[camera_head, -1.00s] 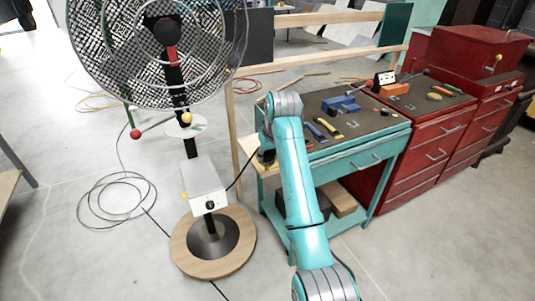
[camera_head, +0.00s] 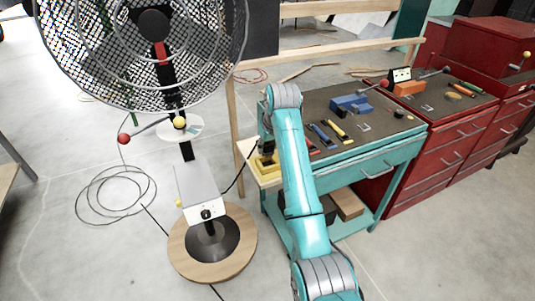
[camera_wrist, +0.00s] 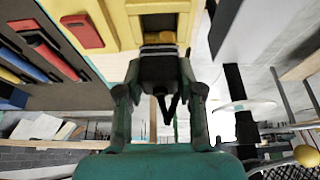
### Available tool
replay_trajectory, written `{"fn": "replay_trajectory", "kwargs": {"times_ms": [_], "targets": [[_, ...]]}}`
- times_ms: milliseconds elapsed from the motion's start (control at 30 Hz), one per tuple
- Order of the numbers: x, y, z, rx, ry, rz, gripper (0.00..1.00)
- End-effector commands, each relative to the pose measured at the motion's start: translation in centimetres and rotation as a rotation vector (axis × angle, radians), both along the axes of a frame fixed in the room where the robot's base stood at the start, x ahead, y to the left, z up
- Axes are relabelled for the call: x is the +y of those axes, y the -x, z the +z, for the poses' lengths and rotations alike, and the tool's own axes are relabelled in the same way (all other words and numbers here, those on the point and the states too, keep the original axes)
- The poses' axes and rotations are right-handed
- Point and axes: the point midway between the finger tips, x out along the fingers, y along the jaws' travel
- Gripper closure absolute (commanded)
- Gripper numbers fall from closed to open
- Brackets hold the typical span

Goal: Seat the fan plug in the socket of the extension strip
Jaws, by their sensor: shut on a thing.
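My gripper (camera_wrist: 160,85) is shut on the dark fan plug (camera_wrist: 159,66) in the wrist view. The yellow extension strip (camera_wrist: 116,20) is just beyond it, with a dark socket recess (camera_wrist: 158,22) in line with the plug. The plug's front end meets or overlaps the strip's near edge in this view; I cannot tell how far in it is. In the head view the strip (camera_head: 266,168) lies on a pale wooden side shelf, and my gripper (camera_head: 266,146) is just above or behind it, partly hidden by my arm. A black cord runs from there to the fan's control box (camera_head: 201,190).
The fan (camera_head: 150,50) stands on a round wooden base (camera_head: 190,258) left of the teal workbench (camera_head: 375,165). Tools lie on the bench top. A wooden post (camera_head: 232,130) rises beside the shelf. Red cabinets (camera_head: 455,140) stand at the right. A coiled cable (camera_head: 115,195) lies on the floor.

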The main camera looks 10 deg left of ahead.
Motion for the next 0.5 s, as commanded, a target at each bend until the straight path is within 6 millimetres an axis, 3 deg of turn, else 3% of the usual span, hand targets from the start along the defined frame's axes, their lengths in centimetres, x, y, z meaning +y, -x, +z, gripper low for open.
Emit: {"fn": "replay_trajectory", "kwargs": {"times_ms": [233, 500], "targets": [[0.0, 0.1, -3.1, 0.003, 0.001, -0.001, 0.99], [0.0, 0.0, -3.5, 0.0, 0.0, 0.0, 0.99]]}}
